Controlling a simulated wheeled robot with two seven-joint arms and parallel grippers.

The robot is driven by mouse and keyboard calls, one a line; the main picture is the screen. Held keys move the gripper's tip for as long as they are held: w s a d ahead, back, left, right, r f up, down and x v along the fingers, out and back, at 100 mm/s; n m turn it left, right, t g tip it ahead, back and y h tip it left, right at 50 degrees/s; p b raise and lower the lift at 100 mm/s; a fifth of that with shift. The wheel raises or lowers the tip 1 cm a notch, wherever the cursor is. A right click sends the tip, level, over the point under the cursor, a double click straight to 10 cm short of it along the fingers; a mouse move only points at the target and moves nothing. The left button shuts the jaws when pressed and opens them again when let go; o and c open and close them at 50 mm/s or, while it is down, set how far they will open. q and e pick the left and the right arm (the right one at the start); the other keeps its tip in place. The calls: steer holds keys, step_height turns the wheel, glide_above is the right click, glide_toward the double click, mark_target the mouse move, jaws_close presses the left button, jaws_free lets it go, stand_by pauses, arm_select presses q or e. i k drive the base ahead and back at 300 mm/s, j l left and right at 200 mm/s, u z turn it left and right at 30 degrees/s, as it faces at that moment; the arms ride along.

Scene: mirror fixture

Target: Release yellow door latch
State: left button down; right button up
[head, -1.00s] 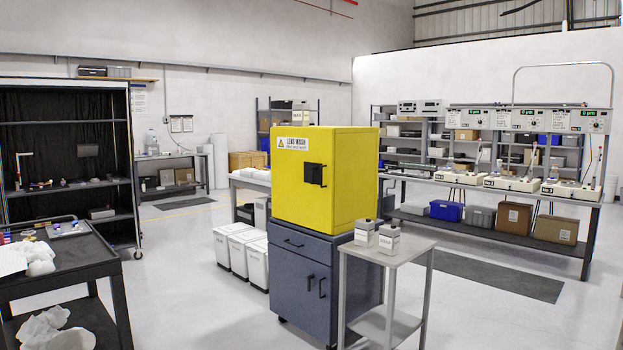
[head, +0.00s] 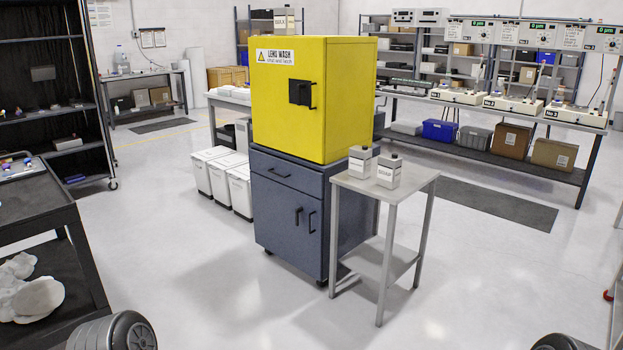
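The yellow cabinet (head: 290,115) labelled as a lens wash stands on a dark blue-grey base cabinet (head: 285,225). Its door faces me and looks shut. The black door latch (head: 301,93) sits on the right part of the door front, with a handle bar. Rounded dark grey parts of my arms show at the bottom left and bottom right edges. No gripper fingers are in view, and nothing touches the latch.
A small grey side table (head: 345,188) with two bottles (head: 388,170) stands right of the cabinet. White bins (head: 240,190) stand to its left. A black cart (head: 40,205) is at the left. The floor in front of the cabinet is clear.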

mark_target(300, 87)
steer(key=i+j+u, duration=0.2)
steer(key=i, duration=0.75)
steer(key=i+u, duration=0.15)
steer(key=i, duration=0.85)
steer(key=i+j+z, duration=0.15)
steer(key=i+z, duration=0.15)
steer(key=i, duration=0.2)
steer(key=i+j+z, duration=0.3)
steer(key=i, duration=0.2)
steer(key=i+j+z, duration=0.3)
steer(key=i, duration=0.15)
